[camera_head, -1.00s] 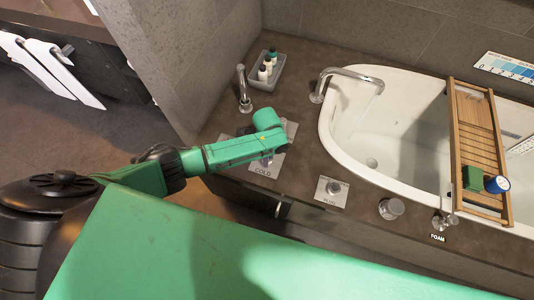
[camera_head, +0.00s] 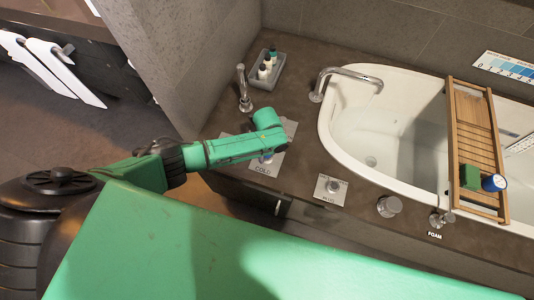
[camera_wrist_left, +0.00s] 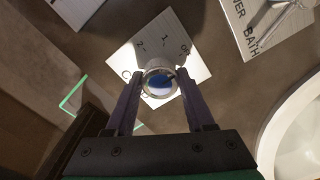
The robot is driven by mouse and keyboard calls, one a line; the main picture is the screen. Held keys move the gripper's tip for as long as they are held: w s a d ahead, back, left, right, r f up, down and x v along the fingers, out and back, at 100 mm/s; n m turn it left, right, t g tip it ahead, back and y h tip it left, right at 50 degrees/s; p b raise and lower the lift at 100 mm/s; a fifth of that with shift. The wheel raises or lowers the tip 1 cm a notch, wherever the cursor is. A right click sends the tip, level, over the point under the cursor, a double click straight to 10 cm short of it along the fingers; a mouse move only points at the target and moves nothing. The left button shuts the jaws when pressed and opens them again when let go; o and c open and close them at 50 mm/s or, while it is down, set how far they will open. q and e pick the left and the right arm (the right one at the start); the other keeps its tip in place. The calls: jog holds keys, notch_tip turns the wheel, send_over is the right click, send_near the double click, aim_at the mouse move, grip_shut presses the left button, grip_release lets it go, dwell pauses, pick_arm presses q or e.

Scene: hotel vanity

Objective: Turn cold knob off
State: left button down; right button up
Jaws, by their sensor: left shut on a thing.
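The cold knob (camera_wrist_left: 160,84) is a round silver knob with a blue top. It stands on a pale plate (camera_wrist_left: 174,40) marked with "OFF", "1" and "2" in the left wrist view. In the head view the plate, labelled "COLD" (camera_head: 262,169), shows below my left arm's end, which hides most of the knob. My left gripper (camera_wrist_left: 159,85) has a dark finger on each side of the knob and is shut on it. Which mark the knob points to cannot be told. My right gripper is not in view.
A slim tap (camera_head: 243,90) and a grey tray of bottles (camera_head: 281,66) stand behind. The plug plate (camera_head: 331,190) and another knob (camera_head: 389,206) lie to the right. The white bathtub (camera_head: 337,139) carries a wooden rack (camera_head: 474,120). The counter's front edge is close to my arm.

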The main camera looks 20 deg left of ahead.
pick_arm(q)
jog(key=shift+d, duration=0.1)
dwell(0.5)
jog(key=shift+c, duration=1.3)
grip_release()
jog(key=shift+r, duration=0.1)
jog(key=shift+r, duration=0.4)
notch_tip(320, 180, up, 14)
jog(key=p, duration=0.2)
jog(key=shift+f, duration=0.2)
